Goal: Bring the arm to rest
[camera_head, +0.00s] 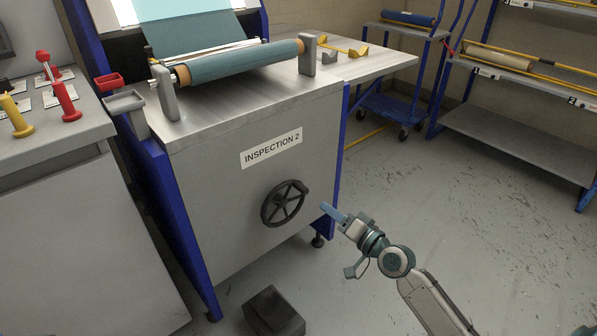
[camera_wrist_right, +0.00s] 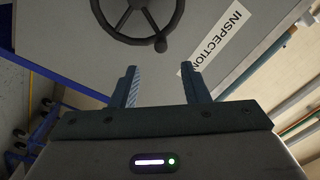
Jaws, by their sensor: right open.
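My right arm comes in from the lower right in the head view. Its right gripper (camera_head: 334,212) is in front of the inspection machine's cabinet, a little right of and below the black handwheel (camera_head: 284,204). In the right wrist view the right gripper (camera_wrist_right: 162,88) is open, with two separate fingers and nothing between them. The handwheel (camera_wrist_right: 140,14) shows beyond the fingertips at the top, apart from them. My left gripper does not show.
The cabinet of Inspection 2 (camera_head: 240,190) bears a teal fabric roll (camera_head: 245,60). A grey console with red and yellow levers (camera_head: 66,100) stands at left. A dark pedal block (camera_head: 273,311) lies on the floor. A blue trolley (camera_head: 390,105) and shelving (camera_head: 520,135) stand behind; the right floor is clear.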

